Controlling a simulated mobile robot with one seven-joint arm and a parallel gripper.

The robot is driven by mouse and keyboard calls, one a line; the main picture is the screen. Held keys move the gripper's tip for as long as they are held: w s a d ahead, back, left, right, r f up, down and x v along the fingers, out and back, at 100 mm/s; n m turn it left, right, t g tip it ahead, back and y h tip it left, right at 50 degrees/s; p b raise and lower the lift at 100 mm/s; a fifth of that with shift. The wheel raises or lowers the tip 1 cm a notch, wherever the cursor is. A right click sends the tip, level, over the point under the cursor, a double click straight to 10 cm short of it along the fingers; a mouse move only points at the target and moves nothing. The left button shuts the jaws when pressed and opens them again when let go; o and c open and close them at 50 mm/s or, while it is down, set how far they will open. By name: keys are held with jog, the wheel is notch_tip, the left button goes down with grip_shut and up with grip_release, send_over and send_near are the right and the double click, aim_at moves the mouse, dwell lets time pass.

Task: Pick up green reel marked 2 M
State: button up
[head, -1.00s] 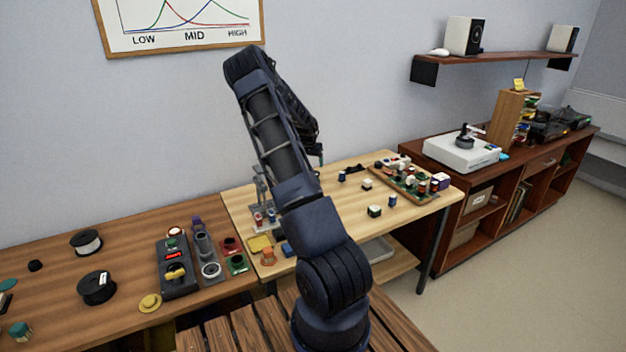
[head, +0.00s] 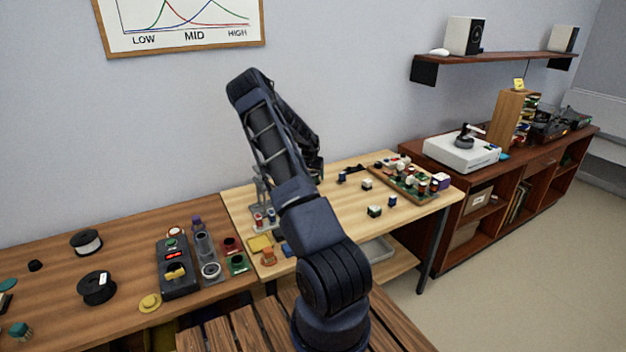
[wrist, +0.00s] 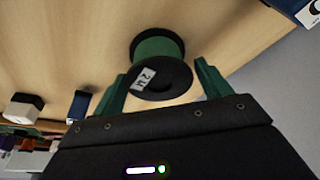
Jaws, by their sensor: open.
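The green reel (wrist: 160,47) shows in the wrist view. It has black flanges, green winding and a white label reading 2 M on its near flange. It rests on the light wooden table (wrist: 60,40). My gripper (wrist: 161,70) is open, with one green finger on each side of the reel's near flange. In the head view my arm hides both the gripper and the reel.
In the wrist view a white-topped block (wrist: 24,107) and a blue block (wrist: 79,104) lie left of the gripper. In the head view a parts tray (head: 388,178) stands at the table's back right. Black reels (head: 97,287) lie on the darker left bench.

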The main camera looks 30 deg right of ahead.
jog(key=shift+c, duration=0.5)
jog(key=c, duration=0.8)
